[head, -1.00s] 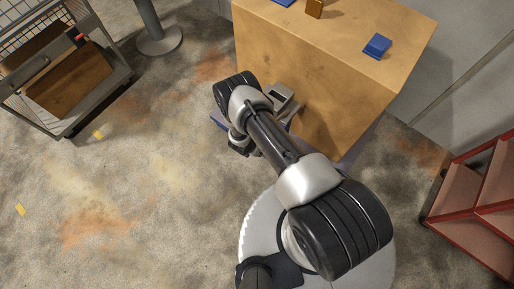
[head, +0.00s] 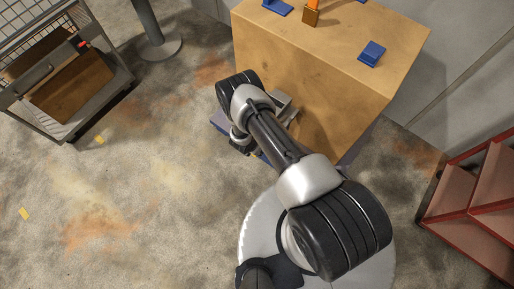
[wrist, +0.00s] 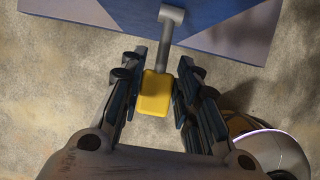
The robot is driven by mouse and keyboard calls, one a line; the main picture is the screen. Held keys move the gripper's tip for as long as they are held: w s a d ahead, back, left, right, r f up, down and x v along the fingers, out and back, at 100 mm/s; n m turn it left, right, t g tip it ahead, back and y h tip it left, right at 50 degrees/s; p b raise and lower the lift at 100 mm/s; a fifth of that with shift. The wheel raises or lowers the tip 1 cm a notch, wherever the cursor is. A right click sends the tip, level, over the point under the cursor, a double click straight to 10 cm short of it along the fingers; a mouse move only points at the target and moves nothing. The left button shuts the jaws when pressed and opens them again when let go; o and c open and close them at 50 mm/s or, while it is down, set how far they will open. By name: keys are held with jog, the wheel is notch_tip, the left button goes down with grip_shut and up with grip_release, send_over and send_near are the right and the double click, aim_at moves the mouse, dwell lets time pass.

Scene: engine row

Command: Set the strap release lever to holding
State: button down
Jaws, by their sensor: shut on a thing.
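The strap release lever shows in the wrist view as a yellow grip (wrist: 155,93) on a grey stem (wrist: 165,48). The stem runs up to a grey end at a blue panel (wrist: 215,30). My gripper (wrist: 157,100) has its dark fingers on both sides of the yellow grip and is shut on it. In the head view my gripper (head: 243,145) is low beside the front of a wooden block, partly hidden by my arm. The lever cannot be made out there. No marking for the holding position is readable.
The wooden block (head: 330,125) stands just beyond my arm, with a blue piece (head: 371,53) and an orange piece (head: 311,14) on top. A wire cart (head: 65,85) is at the left, a grey post (head: 150,30) behind. A red shelf (head: 475,200) is at the right.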

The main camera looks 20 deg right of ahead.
jog(key=shift+w+d+r, duration=0.15)
jog(key=shift+w+d, duration=0.1)
jog(key=shift+w, duration=0.05)
jog(key=c, duration=1.4)
grip_release()
jog(key=shift+c, duration=0.2)
jog(key=shift+o, duration=1.2)
jog(key=shift+s, duration=0.1)
jog(key=shift+a, duration=0.1)
jog(key=v, duration=1.1)
jog(key=shift+s+a+r, duration=0.15)
jog(key=shift+s+r, duration=0.05)
jog(key=shift+r, duration=0.15)
